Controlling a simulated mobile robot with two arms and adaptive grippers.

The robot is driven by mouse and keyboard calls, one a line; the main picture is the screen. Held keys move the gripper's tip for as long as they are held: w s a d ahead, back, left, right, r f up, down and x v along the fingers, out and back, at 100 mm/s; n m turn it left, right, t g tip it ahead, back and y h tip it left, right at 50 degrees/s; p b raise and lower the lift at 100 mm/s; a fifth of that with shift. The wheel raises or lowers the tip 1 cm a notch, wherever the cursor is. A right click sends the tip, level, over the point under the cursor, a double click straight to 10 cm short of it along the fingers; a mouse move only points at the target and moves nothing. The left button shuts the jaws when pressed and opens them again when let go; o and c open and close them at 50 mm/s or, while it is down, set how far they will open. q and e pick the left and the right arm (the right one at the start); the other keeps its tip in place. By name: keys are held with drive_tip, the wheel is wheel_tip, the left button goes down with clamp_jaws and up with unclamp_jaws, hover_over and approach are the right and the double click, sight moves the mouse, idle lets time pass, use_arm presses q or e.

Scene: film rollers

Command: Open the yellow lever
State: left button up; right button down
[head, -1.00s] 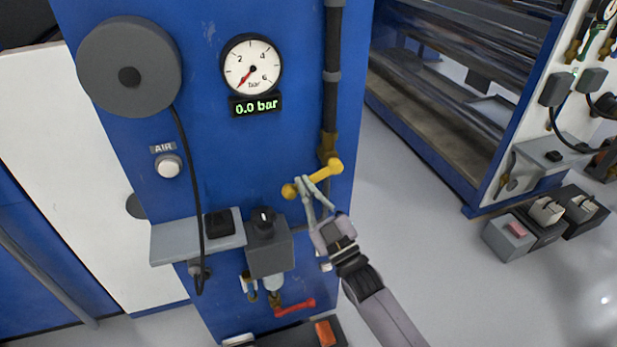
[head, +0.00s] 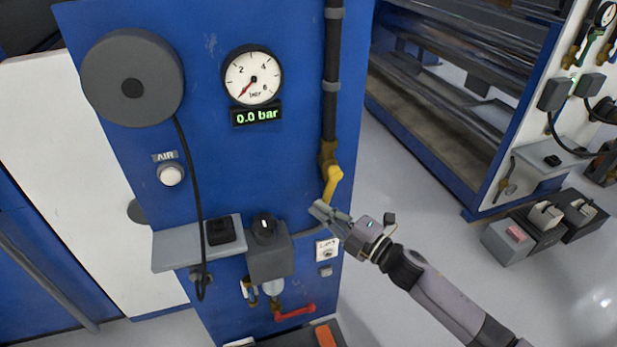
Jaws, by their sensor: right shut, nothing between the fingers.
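The yellow lever (head: 332,183) sits on a brass valve at the lower end of the dark vertical pipe (head: 332,75), on the blue panel. It hangs nearly straight down, in line with the pipe. My right gripper (head: 320,212) is shut and empty, with its fingertips at the lever's lower end. The fingertips may hide the lever's tip, and I cannot tell whether they touch it. The round pressure gauge (head: 252,76) has its needle at the low end, and the display (head: 256,115) below it reads 0.0 bar. My left gripper is not in view.
A grey shelf (head: 180,248) and a grey regulator box (head: 270,258) stick out below and left of the lever. A red lever (head: 295,312) is lower down. Grey pedal boxes (head: 508,240) stand on the floor at right. The floor right of the panel is otherwise open.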

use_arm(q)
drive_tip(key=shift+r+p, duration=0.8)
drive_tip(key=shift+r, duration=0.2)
use_arm(e)
drive_tip(key=shift+w+d+f+n+g+h, duration=0.15)
drive_tip(key=shift+d+n+g+h, duration=0.1)
drive_tip(key=shift+d+n, duration=0.25)
drive_tip(key=shift+w+d+f+n+g+h, duration=0.15)
drive_tip(key=shift+d+n+h, duration=0.15)
drive_tip(key=shift+n, duration=0.4)
drive_tip(key=shift+d, duration=0.1)
